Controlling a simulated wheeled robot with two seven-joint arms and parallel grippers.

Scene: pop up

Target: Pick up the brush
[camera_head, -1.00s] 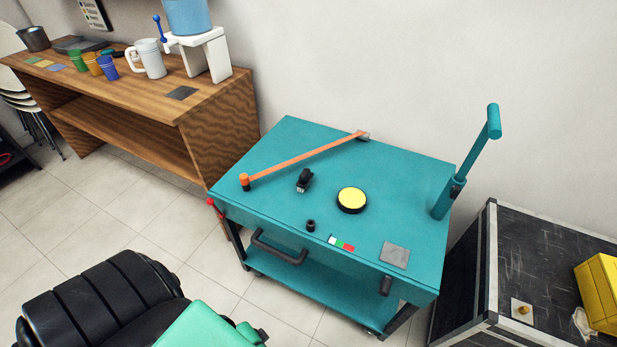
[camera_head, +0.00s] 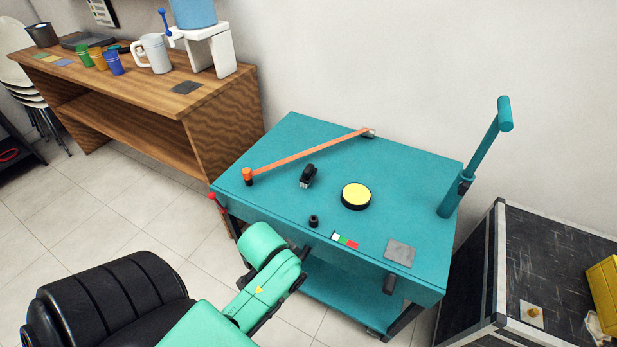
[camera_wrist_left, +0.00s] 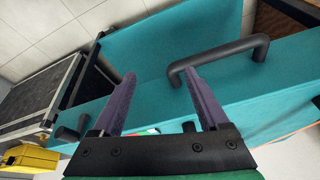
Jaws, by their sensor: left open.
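No object is clearly recognisable as a brush. A small black object with a pale end (camera_head: 308,176) lies on the teal cart top (camera_head: 400,165); it may be the brush, but it is too small to tell. My left arm reaches in from the bottom of the head view to the cart's front side, below that object. In the left wrist view, my left gripper (camera_wrist_left: 159,72) shows two purple fingers spread apart with nothing between them. The cart's dark bar handle (camera_wrist_left: 222,58) lies just beyond the right finger. My right gripper is not seen.
The cart top also bears an orange bar (camera_head: 305,154), a yellow round button (camera_head: 356,195), a black knob (camera_head: 313,221) and a grey pad (camera_head: 400,252). A teal lever (camera_head: 482,155) rises at its right. A wooden table (camera_head: 215,110) stands left, a black case (camera_head: 545,265) right.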

